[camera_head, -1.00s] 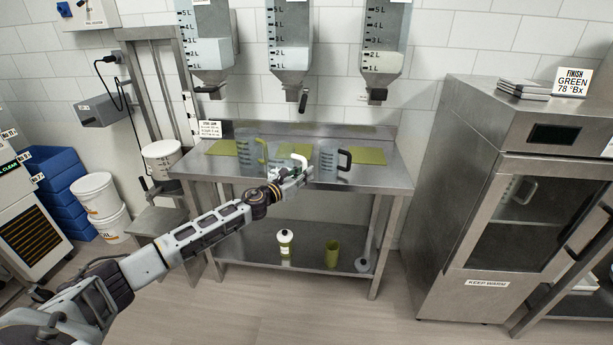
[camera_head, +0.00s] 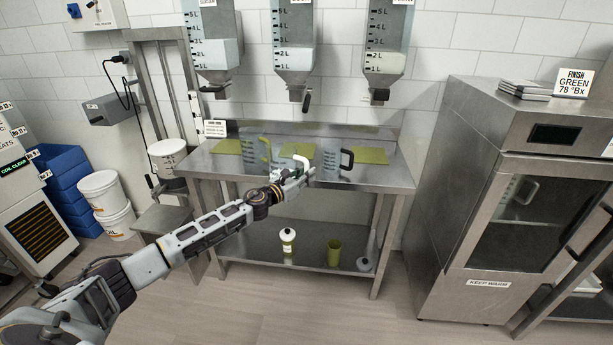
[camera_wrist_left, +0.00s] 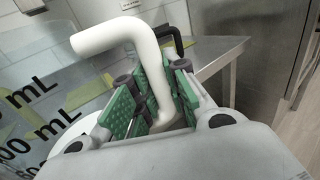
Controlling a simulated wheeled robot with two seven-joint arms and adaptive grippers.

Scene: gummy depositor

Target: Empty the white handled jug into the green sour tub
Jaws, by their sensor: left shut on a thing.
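The white handled jug has a clear body whose outline is hard to make out in the head view. Its white handle (camera_head: 302,162) shows on the steel table, between a jug with a green handle and one with a black handle. My left gripper (camera_head: 297,179) is shut on this handle. In the left wrist view the green finger pads (camera_wrist_left: 152,103) close around the lower part of the white handle (camera_wrist_left: 120,36), with mL marks on a clear wall at left. I cannot tell which tub is the green sour tub. My right gripper is out of view.
The green-handled jug (camera_head: 256,150) and black-handled jug (camera_head: 335,159) flank the grip on the steel table (camera_head: 385,178). Hoppers (camera_head: 293,50) hang above. A white tub (camera_head: 168,154) stands on a lift at left. White buckets (camera_head: 100,190) are stacked on the floor.

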